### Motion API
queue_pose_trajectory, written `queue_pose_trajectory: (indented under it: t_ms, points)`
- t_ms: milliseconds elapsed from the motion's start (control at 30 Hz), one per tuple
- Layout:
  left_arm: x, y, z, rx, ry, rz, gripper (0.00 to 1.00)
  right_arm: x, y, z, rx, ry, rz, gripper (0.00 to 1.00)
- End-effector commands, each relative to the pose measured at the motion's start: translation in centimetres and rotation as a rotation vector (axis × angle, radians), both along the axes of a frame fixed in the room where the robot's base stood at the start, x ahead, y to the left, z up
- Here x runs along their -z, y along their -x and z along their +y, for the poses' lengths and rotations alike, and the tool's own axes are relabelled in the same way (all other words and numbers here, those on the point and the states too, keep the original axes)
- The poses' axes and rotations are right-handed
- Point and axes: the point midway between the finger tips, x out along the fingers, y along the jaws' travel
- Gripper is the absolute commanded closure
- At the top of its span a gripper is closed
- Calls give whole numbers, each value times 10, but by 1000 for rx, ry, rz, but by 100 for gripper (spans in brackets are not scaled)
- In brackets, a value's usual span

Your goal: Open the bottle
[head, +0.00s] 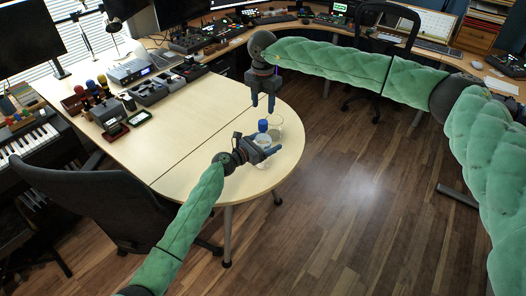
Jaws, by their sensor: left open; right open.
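A clear bottle with a blue cap (263,126) stands upright near the rounded end of the light wood table (195,180). My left gripper (268,148) is at the bottle's body, with its fingers beside it; whether they touch it I cannot tell. It is open. My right gripper (263,108) points straight down above the cap, open, with a small gap between its fingertips and the cap. A clear glass (276,125) stands just right of and behind the bottle. The lower part of the bottle is partly hidden by my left gripper.
Several small devices and boxes (148,92) stand on the table's left side. A dark office chair (95,190) is at the table's near left side. Another chair (385,40) and a curved desk are at the back.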

Motion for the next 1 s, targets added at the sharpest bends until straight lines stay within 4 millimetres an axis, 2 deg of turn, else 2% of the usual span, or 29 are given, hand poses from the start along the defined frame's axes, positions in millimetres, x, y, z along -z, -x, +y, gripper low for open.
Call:
queue_pose_trajectory:
  t_ms: [33, 400, 467, 733, 1000]
  points:
    - [0, 0, 0, 0, 0, 0, 19, 0, 0, 0, 0, 0, 0, 52]
    - [0, 0, 0, 0, 0, 0, 91, 0, 0, 0, 0, 0, 0, 52]
    - [0, 0, 0, 0, 0, 0, 100, 2, 1, 0, 0, 0, 2, 52]
    - [0, 0, 0, 0, 0, 0, 100, 18, 8, 9, 2, -33, 29, 52]
    - [0, 0, 0, 0, -1, -1, 100, 6, 3, 8, 273, -33, 15, 52]
